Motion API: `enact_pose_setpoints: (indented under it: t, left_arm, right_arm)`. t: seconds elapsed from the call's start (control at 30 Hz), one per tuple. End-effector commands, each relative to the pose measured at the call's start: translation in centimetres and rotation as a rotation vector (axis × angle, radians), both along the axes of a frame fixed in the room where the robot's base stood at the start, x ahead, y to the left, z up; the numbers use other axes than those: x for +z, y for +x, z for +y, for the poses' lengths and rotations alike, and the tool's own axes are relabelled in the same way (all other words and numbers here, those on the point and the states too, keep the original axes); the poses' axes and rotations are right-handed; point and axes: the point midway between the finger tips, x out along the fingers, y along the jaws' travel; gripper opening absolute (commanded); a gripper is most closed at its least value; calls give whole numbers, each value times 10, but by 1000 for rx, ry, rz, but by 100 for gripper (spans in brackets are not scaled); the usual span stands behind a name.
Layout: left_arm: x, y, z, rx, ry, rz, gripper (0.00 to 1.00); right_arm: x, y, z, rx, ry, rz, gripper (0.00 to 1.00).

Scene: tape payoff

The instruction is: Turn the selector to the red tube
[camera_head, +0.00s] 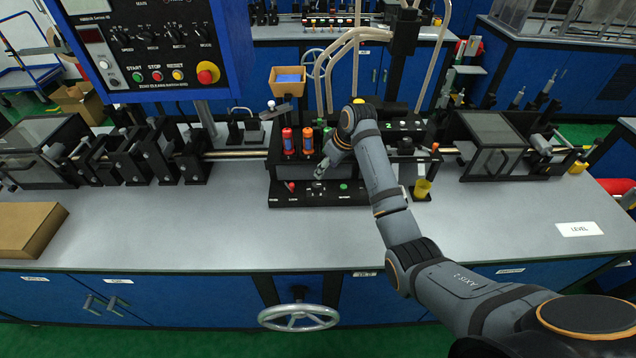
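A red tube (287,141) and an orange tube (308,141) stand upright side by side in a black holder near the middle of the table. A third tube may be partly hidden behind my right arm. In front of them is a low black panel (272,199) with a red knob (291,186) at its left and a green button (343,186) at its right. The selector is not clearly distinguishable. My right gripper (320,172) points down over the panel's middle, right of the red knob; its fingers are too small to judge. My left gripper is out of view.
A yellow cup (422,189) stands right of my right arm. A control box (150,45) hangs at upper left. A cardboard box (28,228) lies at the table's left edge. The grey tabletop (190,230) in front of the panel is clear.

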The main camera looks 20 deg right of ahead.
Motion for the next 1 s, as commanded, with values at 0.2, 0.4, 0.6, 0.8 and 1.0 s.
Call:
enact_pose_setpoints:
  t: [0.2, 0.4, 0.6, 0.8, 1.0]
  left_arm:
    - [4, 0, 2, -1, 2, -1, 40]
    - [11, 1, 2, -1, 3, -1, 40]
    - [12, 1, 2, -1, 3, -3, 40]
    - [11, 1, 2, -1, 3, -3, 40]
    - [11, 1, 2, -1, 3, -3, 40]
  right_arm:
    - [-14, 4, 3, -1, 1, 4, 52]
    - [-54, 18, 11, -2, 1, 5, 52]
    - [-86, 30, 17, -2, 0, 2, 52]
    - [-97, 34, 19, -3, -1, -1, 52]
    - [-98, 34, 19, -3, -1, -1, 52]
